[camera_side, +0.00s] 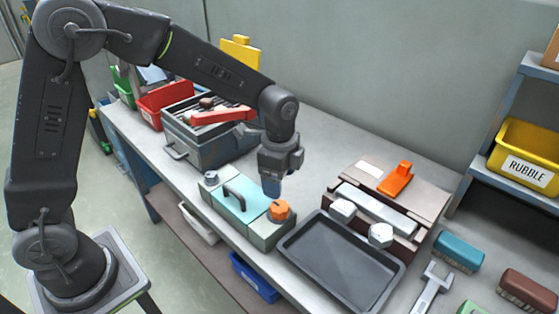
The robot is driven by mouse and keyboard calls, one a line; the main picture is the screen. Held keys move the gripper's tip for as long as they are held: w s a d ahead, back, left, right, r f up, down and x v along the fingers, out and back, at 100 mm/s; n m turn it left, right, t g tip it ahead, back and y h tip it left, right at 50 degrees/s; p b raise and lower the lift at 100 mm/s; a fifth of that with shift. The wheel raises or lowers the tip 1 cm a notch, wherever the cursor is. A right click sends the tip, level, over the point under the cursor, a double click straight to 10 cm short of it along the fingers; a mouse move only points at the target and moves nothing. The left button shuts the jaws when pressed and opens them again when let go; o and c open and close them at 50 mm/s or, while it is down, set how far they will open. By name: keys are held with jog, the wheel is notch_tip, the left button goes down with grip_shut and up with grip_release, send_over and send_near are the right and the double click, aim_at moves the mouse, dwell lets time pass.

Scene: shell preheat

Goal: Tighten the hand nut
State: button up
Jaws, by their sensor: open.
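An orange faceted knob, which looks like the hand nut (279,210), sits on the right end of a pale grey-green block with a teal panel (240,199) and a dark handle. My gripper (271,188) points down just above and behind the orange nut. Its bluish fingertips look apart from the nut, though the gap is hard to judge. The gripper is open and I see nothing between its fingers. A grey hex nut (211,178) sits on the block's left end.
A dark empty tray (345,262) lies right of the block. Behind it is a brown fixture (412,193) with two white hex knobs and an orange clamp. A grey toolbox (207,148) stands at the back left. A wrench (432,286) and brushes lie at right.

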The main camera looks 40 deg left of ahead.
jog(key=shift+r, duration=2.45)
jog(key=s+a+r+n+t, duration=0.2)
jog(key=s+r+n, duration=0.1)
jog(key=s, duration=0.3)
jog(key=s+a+r+n+t, duration=0.1)
jog(key=s+a+r+n, duration=0.1)
jog(key=s+n, duration=0.4)
jog(key=s+a+r+n+t, duration=0.2)
jog(key=s+a+r+n, duration=0.1)
jog(key=s, duration=0.5)
jog(key=shift+s+a+r+n+t, duration=0.15)
jog(key=shift+r+n+t, duration=0.2)
jog(key=shift+n, duration=0.45)
